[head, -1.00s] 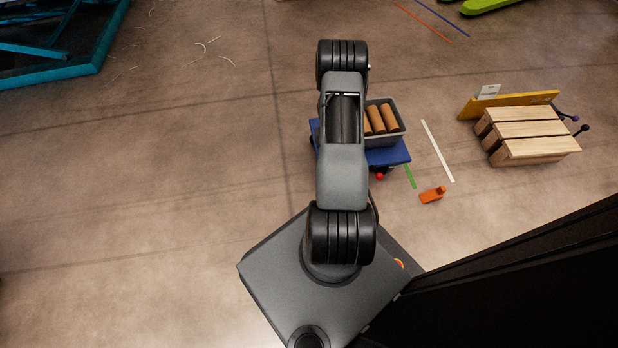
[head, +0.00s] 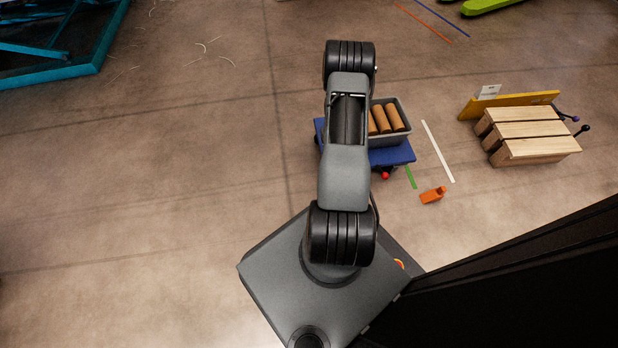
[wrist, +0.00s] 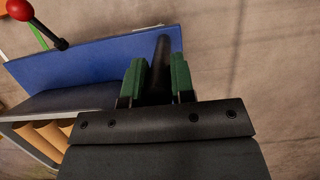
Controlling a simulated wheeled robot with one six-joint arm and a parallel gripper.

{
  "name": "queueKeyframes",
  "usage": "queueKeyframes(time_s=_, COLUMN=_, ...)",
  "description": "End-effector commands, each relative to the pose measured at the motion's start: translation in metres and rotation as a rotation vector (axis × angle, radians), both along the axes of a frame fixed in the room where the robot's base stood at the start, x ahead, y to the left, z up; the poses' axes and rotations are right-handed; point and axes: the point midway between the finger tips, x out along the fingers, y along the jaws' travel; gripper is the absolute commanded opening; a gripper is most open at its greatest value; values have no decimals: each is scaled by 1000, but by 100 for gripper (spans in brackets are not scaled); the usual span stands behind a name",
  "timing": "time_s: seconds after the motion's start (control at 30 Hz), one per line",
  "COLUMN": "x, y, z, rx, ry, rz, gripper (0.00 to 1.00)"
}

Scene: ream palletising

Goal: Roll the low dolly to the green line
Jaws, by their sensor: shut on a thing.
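The low blue dolly (head: 398,157) stands on the floor beneath my arm and carries a grey bin (head: 404,114) with brown rolls in it. In the wrist view, my gripper (wrist: 158,78) has its green pads closed on a dark upright bar (wrist: 162,52) at the dolly's blue deck (wrist: 85,62). In the head view, my arm hides the gripper and part of the dolly. The short green line (head: 410,177) shows just past the dolly's lower right edge, and the deck seems to cover its upper end. A red-knobbed lever (head: 386,175) sticks out from that edge.
A white line (head: 437,150) lies right of the dolly. An orange object (head: 433,195) sits on the floor near the green line. A yellow item with wooden slats (head: 528,134) stands farther right. A dark structure (head: 500,285) fills the lower right.

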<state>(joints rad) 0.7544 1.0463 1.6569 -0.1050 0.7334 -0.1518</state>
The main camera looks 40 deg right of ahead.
Motion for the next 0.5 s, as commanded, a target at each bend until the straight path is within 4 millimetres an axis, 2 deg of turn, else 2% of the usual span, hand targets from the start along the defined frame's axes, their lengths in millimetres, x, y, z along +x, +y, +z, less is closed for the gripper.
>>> queueKeyframes(time_s=0.5, x=-10, y=-20, z=0, rx=-4, ry=-4, rz=-2, gripper=0)
